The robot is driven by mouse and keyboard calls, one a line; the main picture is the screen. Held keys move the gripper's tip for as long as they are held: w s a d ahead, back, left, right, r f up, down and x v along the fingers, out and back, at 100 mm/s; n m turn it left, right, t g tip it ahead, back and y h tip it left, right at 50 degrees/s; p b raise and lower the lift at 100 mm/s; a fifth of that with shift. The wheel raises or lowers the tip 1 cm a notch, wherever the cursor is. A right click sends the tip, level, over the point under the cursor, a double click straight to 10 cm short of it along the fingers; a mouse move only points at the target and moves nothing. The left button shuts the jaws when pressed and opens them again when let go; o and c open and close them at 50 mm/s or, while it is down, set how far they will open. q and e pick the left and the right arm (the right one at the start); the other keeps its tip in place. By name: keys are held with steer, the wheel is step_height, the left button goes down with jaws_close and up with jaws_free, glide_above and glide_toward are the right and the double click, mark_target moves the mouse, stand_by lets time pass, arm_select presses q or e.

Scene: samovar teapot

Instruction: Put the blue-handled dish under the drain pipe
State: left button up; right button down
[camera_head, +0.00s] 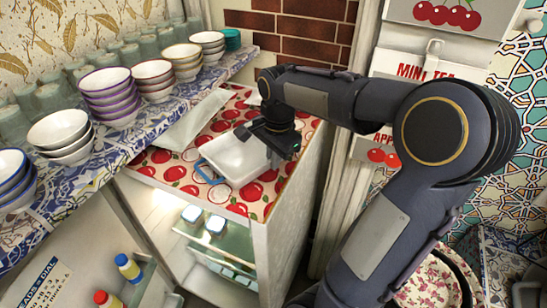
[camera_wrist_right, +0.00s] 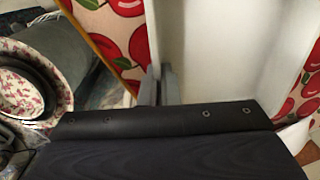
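The blue-handled dish (camera_head: 235,160) is a white rectangular tray with a blue handle (camera_head: 208,172) at its near left side. It is over the red apple-print counter top; whether it rests there or is slightly raised I cannot tell. My right gripper (camera_head: 275,148) is at the dish's right side, pointing down. In the right wrist view the two grey fingers (camera_wrist_right: 160,86) are close together on either side of the dish's white wall (camera_wrist_right: 220,45), and look shut on it. I cannot make out a drain pipe. My left gripper is not in view.
A patterned shelf (camera_head: 75,185) with stacked bowls (camera_head: 110,95) and glasses runs along the left. A pale flat tray (camera_head: 193,122) lies beside the dish. The apple-print counter (camera_head: 160,160) has some bare room at the near left. A brick wall (camera_head: 305,30) stands behind.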

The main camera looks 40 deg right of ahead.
steer(key=shift+f, duration=0.2)
steer(key=c, duration=1.7)
jaws_free()
steer(key=shift+r, duration=0.1)
